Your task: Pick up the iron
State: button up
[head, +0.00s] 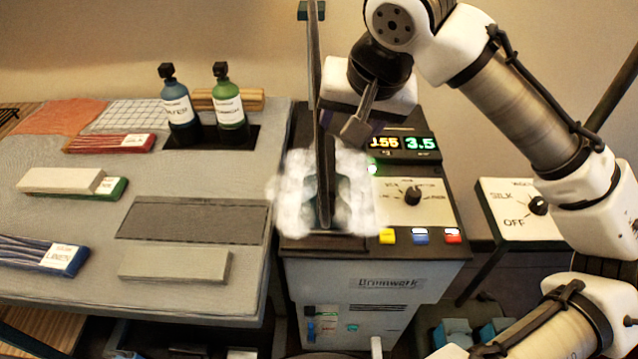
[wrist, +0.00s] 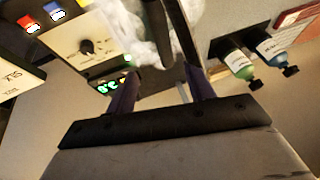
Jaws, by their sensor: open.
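A dark upright shape, which looks like the iron (head: 342,190), stands in white steam on the left part of the grey station's top. Steam and a thin dark upright piece hide much of its outline, so I cannot be sure of its shape. My gripper (head: 347,122) is above it, at the upper edge of the steam, pointing down and tilted. In the wrist view my gripper's two fingers (wrist: 161,75) are apart. Dark bars and white steam show beyond and between them. I see nothing clearly held.
The grey station (head: 375,280) has lit displays (head: 402,143), a knob (head: 412,196) and coloured buttons. A thin pole (head: 313,60) rises behind my gripper. On the left table stand a blue bottle (head: 179,110) and a green bottle (head: 229,105). A SILK/OFF dial box (head: 515,210) stands at right.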

aim_at(329, 158)
jog(key=x, duration=0.8)
jog(key=shift+s+f, duration=0.1)
jog(key=shift+f, duration=0.1)
jog(key=shift+a+p+x, duration=0.15)
jog(key=shift+p+x, duration=0.3)
jog(key=shift+x, duration=0.9)
jog(key=shift+a+p+x, duration=0.15)
jog(key=shift+p+x, duration=0.25)
jog(key=shift+x, duration=0.95)
jog(key=shift+r, duration=0.1)
jog(key=shift+c, duration=0.4)
grip_shut()
jog(key=shift+r, duration=0.15)
